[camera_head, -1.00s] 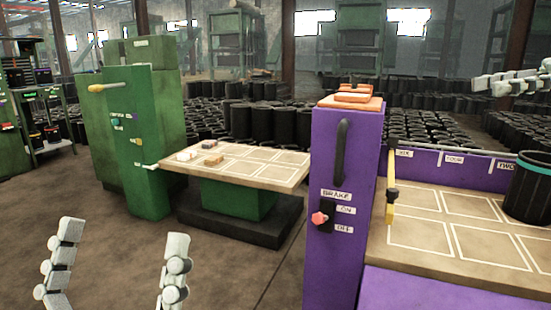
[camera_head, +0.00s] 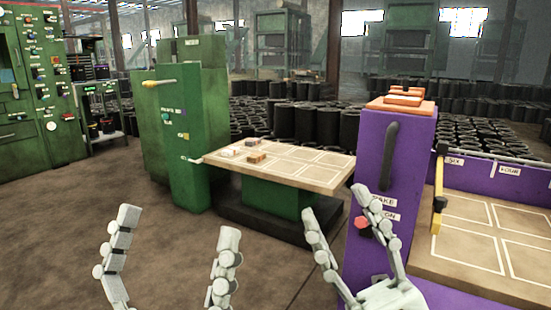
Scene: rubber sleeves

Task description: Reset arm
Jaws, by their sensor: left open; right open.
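My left gripper (camera_head: 172,262) is at the lower left of the head view, its two pale fingers spread wide with nothing between them. My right gripper (camera_head: 335,222) is at the lower middle, its fingers also apart and empty. One finger of the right gripper overlaps the purple brake column (camera_head: 397,150) in the picture and covers part of its labels. The red brake switch (camera_head: 362,226) shows beside that finger; whether they touch cannot be told.
A green machine (camera_head: 188,140) with a low table (camera_head: 310,165) stands at the centre, small blocks (camera_head: 257,158) on it. A purple-edged table (camera_head: 470,240) is at right. Green cabinets (camera_head: 45,90) stand at far left. Open floor (camera_head: 60,240) lies at lower left.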

